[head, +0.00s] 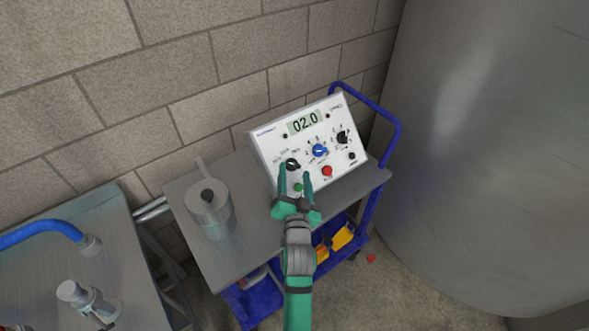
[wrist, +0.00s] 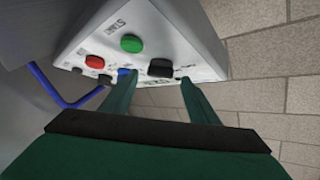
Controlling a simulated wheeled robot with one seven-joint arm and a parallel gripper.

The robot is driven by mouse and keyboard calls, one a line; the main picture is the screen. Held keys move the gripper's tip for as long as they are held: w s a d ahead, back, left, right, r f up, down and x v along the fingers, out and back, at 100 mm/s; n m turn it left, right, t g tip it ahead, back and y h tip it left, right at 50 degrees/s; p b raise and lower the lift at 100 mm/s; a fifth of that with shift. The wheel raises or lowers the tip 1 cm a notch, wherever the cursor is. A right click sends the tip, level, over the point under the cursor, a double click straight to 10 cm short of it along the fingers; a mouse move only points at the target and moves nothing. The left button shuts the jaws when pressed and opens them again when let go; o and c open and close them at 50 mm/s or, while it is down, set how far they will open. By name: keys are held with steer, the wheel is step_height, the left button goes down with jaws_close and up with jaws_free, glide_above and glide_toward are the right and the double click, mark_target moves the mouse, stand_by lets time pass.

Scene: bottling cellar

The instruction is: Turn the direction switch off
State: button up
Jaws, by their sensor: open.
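A white control box (head: 262,143) with a sloped face stands on a grey cart top. A black knob (head: 292,163) is at the left of its face; it also shows in the wrist view (wrist: 161,67). A blue knob (head: 319,151) is in the middle and another black knob (head: 342,138) at the right. The labels are too small to read, so I cannot tell which is the direction switch. My gripper (head: 295,171) is open and empty, its fingertips close to the left black knob. In the wrist view the knob appears between the fingertips (wrist: 158,79); contact cannot be told.
A green button (head: 298,187) and a red button (head: 327,171) sit low on the face. The display (head: 305,122) reads 02.0. A metal pot (head: 209,212) stands left on the cart (head: 243,264). A large steel tank (head: 490,150) is at right, a block wall behind.

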mark_target(293, 165)
steer(key=shift+w, duration=1.35)
steer(key=c, duration=1.1)
steer(key=shift+o, duration=0.2)
